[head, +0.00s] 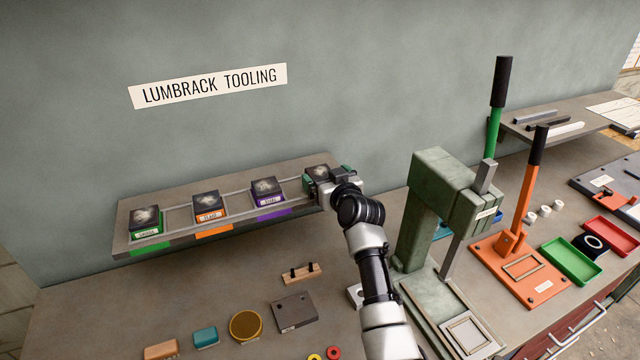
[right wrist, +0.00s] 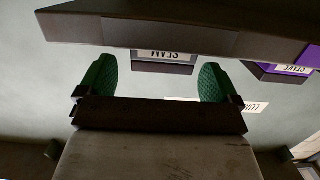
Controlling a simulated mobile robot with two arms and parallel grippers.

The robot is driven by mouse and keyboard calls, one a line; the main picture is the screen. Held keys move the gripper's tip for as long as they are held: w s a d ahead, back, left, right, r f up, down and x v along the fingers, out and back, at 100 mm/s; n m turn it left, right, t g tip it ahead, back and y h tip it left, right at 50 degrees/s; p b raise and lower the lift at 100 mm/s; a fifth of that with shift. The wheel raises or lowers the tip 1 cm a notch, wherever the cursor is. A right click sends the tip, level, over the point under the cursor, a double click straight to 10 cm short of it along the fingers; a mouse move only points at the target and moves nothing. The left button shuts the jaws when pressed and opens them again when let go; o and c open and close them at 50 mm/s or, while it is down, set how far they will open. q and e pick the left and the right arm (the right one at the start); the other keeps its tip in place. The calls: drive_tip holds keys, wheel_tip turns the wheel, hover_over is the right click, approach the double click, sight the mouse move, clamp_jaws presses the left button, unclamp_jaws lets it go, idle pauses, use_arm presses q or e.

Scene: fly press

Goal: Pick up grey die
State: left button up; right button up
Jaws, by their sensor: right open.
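The grey die (head: 317,171) sits at the right end of the sloped wall rack, its dark top partly showing behind my right gripper (head: 332,186). In the right wrist view, which looks upside down, the die (right wrist: 163,69) shows a pale label reading roughly "SEAM". My right gripper (right wrist: 156,82) is open, with its two green-padded fingers spread to either side of the die in that picture. I see no finger contact with it, and the gap in depth is hard to judge. My left gripper is not in view.
The rack (head: 125,232) also holds a green die (head: 147,222), an orange die (head: 208,206) and a purple die (head: 267,191), the last close beside the grey one. The green fly press (head: 432,165) stands right of my arm. Several small items lie on the bench below.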

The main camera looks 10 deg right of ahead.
sight(320, 171)
drive_tip(key=b+x, duration=0.2)
drive_tip(key=x, duration=0.1)
drive_tip(key=shift+w+a+f, duration=0.15)
drive_tip(key=shift+f, duration=0.15)
drive_tip(key=shift+w, duration=0.25)
drive_tip(key=shift+s+r, duration=0.1)
drive_tip(key=shift+r, duration=0.1)
drive_tip(key=shift+c, duration=1.6)
drive_tip(key=c, duration=1)
drive_tip(key=shift+r, duration=0.15)
drive_tip(key=shift+c, duration=0.9)
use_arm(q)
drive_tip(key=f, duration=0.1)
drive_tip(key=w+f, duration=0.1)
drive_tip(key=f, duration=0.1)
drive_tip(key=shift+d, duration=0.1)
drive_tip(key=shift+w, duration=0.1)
use_arm(e)
drive_tip(key=shift+r, duration=0.1)
